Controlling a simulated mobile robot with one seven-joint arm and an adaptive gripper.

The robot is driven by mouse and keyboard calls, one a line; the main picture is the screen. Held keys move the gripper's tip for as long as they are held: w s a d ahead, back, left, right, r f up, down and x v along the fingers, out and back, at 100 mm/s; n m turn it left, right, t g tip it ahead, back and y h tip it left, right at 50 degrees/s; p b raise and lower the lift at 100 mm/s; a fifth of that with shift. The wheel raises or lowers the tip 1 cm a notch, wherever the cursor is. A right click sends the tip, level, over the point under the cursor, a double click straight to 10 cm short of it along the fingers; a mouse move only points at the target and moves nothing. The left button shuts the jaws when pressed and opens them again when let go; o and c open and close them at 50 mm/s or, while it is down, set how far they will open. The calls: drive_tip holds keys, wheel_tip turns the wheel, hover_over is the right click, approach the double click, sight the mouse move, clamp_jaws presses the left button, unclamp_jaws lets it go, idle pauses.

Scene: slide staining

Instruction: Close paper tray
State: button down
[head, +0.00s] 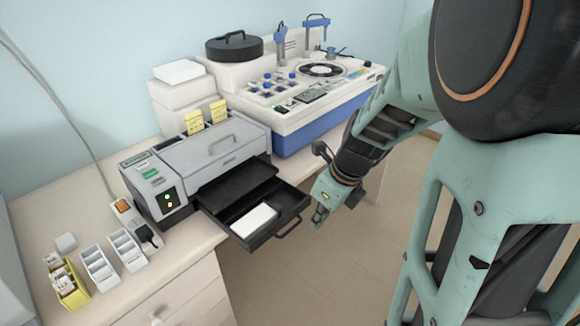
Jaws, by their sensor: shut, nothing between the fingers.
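The paper tray (279,237) is a black drawer pulled out from the front of a grey printer-like machine (195,165). A white block or stack of paper (254,220) lies in it. The tray has a dark handle (289,227) on its front and hangs past the counter edge. My gripper (318,222) is shut and empty, just to the right of the tray's front right corner. It appears apart from the tray, though the exact gap is hard to judge.
A large white and blue staining machine (300,130) stands to the right on the counter. White slide racks (100,270) and a yellow box (72,293) stand at the left. Floor (290,290) is open in front of the tray.

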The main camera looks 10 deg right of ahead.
drive_tip(key=w+a+f, duration=0.3)
drive_tip(key=w+f, duration=0.2)
drive_tip(key=f, duration=0.2)
drive_tip(key=shift+a+f, duration=0.3)
drive_tip(key=shift+f, duration=0.1)
